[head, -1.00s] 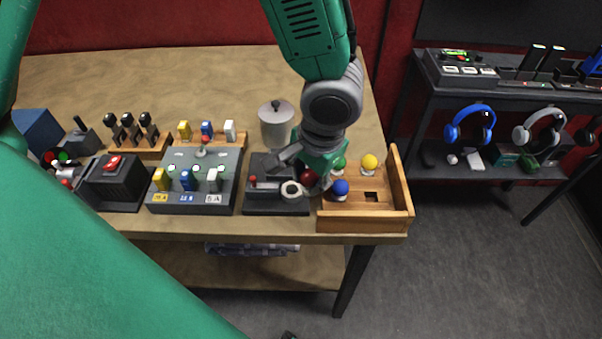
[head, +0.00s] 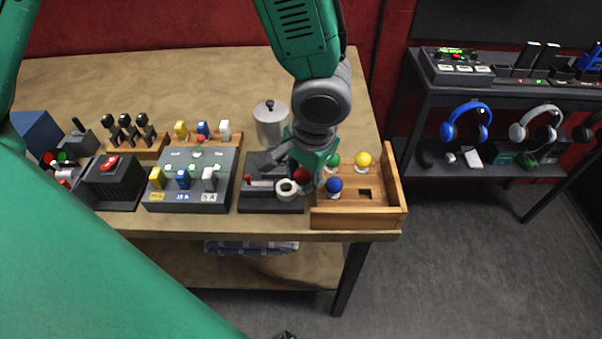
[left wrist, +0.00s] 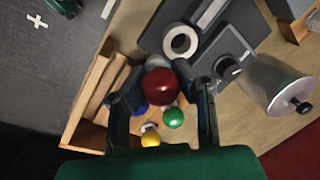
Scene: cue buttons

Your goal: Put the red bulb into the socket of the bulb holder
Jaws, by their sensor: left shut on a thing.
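The red bulb (head: 301,174) is held by my left gripper (head: 296,172), just behind and right of the white ring socket (head: 287,188) of the black bulb holder (head: 262,202). In the left wrist view the red bulb (left wrist: 159,84) sits between the two fingers of my left gripper (left wrist: 160,80). There the white socket ring (left wrist: 181,41) lies just beyond the bulb and its opening looks empty. My right gripper is not in view.
A wooden tray (head: 398,190) right of the holder carries a blue bulb (head: 334,184), a green bulb (head: 333,160) and a yellow bulb (head: 363,159), with an empty square hole (head: 364,194). A metal canister (head: 271,127) stands behind the holder. A fuse box (head: 190,200) stands to its left.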

